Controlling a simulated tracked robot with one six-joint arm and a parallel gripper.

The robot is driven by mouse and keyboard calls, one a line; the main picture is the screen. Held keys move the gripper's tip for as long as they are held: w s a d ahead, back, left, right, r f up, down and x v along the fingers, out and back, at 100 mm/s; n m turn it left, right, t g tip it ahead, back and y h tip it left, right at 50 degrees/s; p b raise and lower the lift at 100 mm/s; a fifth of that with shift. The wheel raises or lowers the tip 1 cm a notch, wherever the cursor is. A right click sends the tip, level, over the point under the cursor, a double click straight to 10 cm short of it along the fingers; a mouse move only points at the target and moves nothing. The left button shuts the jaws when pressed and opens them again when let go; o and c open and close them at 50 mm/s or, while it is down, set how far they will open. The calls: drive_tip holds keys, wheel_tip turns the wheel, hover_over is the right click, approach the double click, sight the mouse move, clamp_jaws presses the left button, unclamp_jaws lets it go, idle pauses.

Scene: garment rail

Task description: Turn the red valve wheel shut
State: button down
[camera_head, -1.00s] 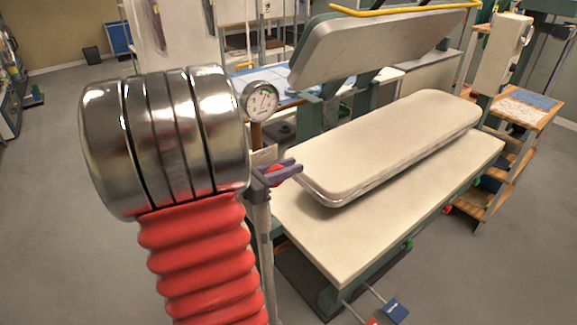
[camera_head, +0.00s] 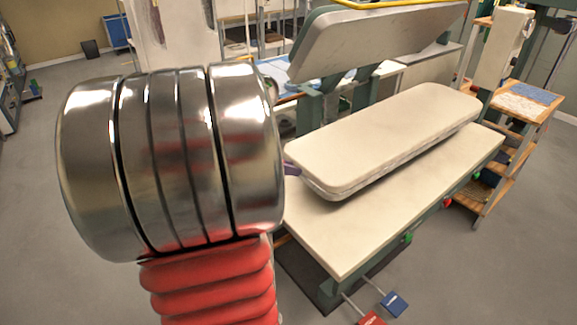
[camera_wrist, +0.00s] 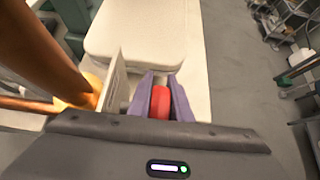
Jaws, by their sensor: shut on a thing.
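The red valve wheel (camera_wrist: 160,102) shows in the wrist view as a red piece between the two purple fingers of my gripper (camera_wrist: 161,97). The fingers are shut on it, one on each side. Only part of the wheel is visible; the rest is hidden by the fingers and the gripper body. In the head view my own arm covers the wheel, and only a small purple tip of my gripper (camera_head: 291,169) shows beside the arm. I cannot tell from this how far the wheel is turned.
A copper pipe (camera_wrist: 45,50) with a brass fitting (camera_wrist: 88,92) and a pale plate (camera_wrist: 114,82) stand close left of my fingers. The pressing machine's padded board (camera_head: 390,135) and lower table (camera_head: 350,235) lie beyond. A wooden shelf (camera_head: 520,105) stands right. Grey floor is open at right.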

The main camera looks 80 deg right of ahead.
idle(0.3)
drive_tip(key=c, duration=1.6)
unclamp_jaws()
drive_tip(key=v, duration=1.3)
drive_tip(key=shift+w+a+r, duration=0.15)
drive_tip(key=shift+w+a, duration=0.1)
